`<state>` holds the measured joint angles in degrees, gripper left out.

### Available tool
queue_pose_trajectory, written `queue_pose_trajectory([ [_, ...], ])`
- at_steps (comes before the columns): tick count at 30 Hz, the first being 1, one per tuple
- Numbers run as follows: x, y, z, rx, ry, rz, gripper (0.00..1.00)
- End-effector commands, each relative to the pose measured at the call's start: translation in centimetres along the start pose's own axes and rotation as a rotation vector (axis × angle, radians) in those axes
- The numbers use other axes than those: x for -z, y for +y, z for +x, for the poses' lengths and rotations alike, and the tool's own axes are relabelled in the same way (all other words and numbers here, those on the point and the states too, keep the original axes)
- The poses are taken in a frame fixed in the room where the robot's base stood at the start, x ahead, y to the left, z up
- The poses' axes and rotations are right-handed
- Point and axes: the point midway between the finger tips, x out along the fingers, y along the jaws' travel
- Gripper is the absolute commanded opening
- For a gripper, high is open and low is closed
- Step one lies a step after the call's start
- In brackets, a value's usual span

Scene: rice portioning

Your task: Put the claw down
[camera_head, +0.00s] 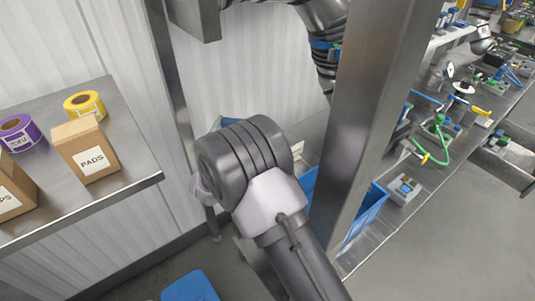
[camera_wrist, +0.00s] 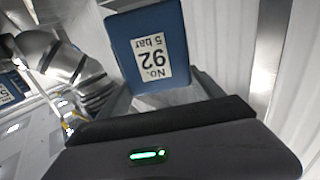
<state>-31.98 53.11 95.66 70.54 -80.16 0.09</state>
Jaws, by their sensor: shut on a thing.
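My gripper (camera_wrist: 163,92) shows in the wrist view, with its dark body and small green light across the bottom. Grey finger parts stand either side of a blue block (camera_wrist: 148,25), and the gripper is shut on it. The block has a white label that reads "No. 92 5 bar" upside down. It seems to be the body of the claw, but no claw tips are in view.
A metal shelf (camera_head: 140,176) at left holds a PADS box (camera_head: 85,150), a yellow roll (camera_head: 84,104) and a purple roll (camera_head: 20,133). A steel post stands right of my arm. Behind it are a blue bin (camera_head: 368,217) and a long bench (camera_head: 428,185) with several small devices.

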Motion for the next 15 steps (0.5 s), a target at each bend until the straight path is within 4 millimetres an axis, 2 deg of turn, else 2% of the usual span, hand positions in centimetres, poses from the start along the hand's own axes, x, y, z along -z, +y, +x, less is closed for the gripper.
queue_pose_trajectory([
  [1, -1.4, 0.0, 0.0, 0.001, -0.002, -0.003, 0.03],
  [4, -4.0, 0.0, 0.0, 0.001, -0.002, -0.004, 0.03],
  [11, -7.0, 0.0, 0.0, 0.0, -0.001, -0.003, 0.03],
  [15, -9.5, 0.0, 0.0, 0.0, 0.0, -0.002, 0.03],
])
